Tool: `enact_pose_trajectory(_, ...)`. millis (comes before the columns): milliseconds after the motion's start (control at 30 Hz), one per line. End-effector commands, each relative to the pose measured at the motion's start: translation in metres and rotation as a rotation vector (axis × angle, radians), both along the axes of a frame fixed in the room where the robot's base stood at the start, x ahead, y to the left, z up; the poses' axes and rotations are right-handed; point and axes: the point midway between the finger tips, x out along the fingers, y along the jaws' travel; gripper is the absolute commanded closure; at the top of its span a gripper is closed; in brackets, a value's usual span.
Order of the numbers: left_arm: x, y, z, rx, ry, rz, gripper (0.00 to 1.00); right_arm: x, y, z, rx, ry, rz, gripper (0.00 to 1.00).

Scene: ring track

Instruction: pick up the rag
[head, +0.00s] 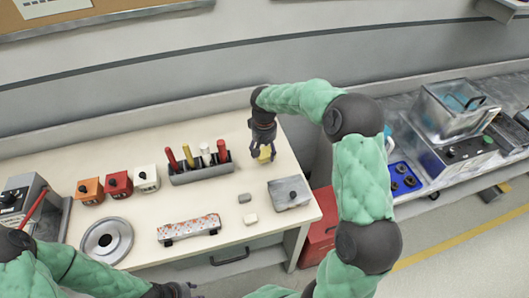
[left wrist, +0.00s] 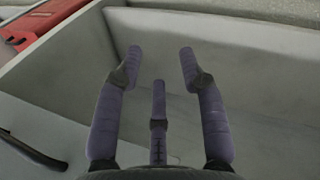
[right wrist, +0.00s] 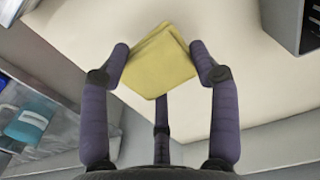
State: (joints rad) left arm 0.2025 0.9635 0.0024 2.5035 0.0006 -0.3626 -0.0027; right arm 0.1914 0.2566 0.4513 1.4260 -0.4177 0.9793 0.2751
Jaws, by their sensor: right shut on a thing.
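The rag is a small folded yellow cloth (head: 265,153) at the fingertips of my right gripper (head: 262,150), over the right part of the white table. In the right wrist view the rag (right wrist: 158,62) sits between the fingers of my right gripper (right wrist: 158,65), which are shut on it. The pale table top shows behind it. My left gripper (left wrist: 160,65) is open and empty in the left wrist view, facing a grey-white panel. In the head view the left arm is at the bottom left.
On the table (head: 140,240) stand a rack of screwdrivers (head: 200,170), several coloured boxes (head: 119,184), a metal disc (head: 106,241), a speckled block (head: 189,229) and a grey box (head: 289,193). A red cabinet (head: 318,225) stands at the table's right side. A blue tray (head: 402,180) lies farther right.

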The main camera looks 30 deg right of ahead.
Motion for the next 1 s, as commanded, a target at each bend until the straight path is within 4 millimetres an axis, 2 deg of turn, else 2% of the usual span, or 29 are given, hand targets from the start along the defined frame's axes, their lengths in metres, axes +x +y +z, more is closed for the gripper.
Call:
enact_pose_trajectory(33, 0.0, 0.0, 0.006, 0.0, 0.0, 0.0, 0.6, -0.007, 0.006, 0.013, 0.0, -0.001, 0.002, 0.6)
enact_pose_trajectory(233, 0.0, 0.0, 0.021, 0.0, 0.0, 0.0, 0.6, -0.036, 0.029, 0.057, 0.001, -0.002, 0.003, 0.6)
enact_pose_trajectory(400, 0.0, 0.0, 0.028, 0.0, 0.0, 0.0, 0.6, -0.067, 0.054, 0.07, 0.0, 0.0, 0.004, 0.6)
enact_pose_trajectory(600, 0.0, 0.0, 0.034, 0.0, 0.0, 0.0, 0.6, -0.09, 0.073, 0.083, 0.0, 0.0, 0.002, 0.6)
enact_pose_trajectory(800, 0.0, 0.0, 0.036, 0.0, 0.0, 0.0, 0.6, -0.101, 0.082, 0.087, 0.0, 0.001, 0.001, 0.6)
enact_pose_trajectory(1000, 0.0, 0.0, 0.036, 0.0, 0.0, 0.0, 0.6, -0.103, 0.083, 0.088, 0.0, 0.002, 0.0, 0.6)
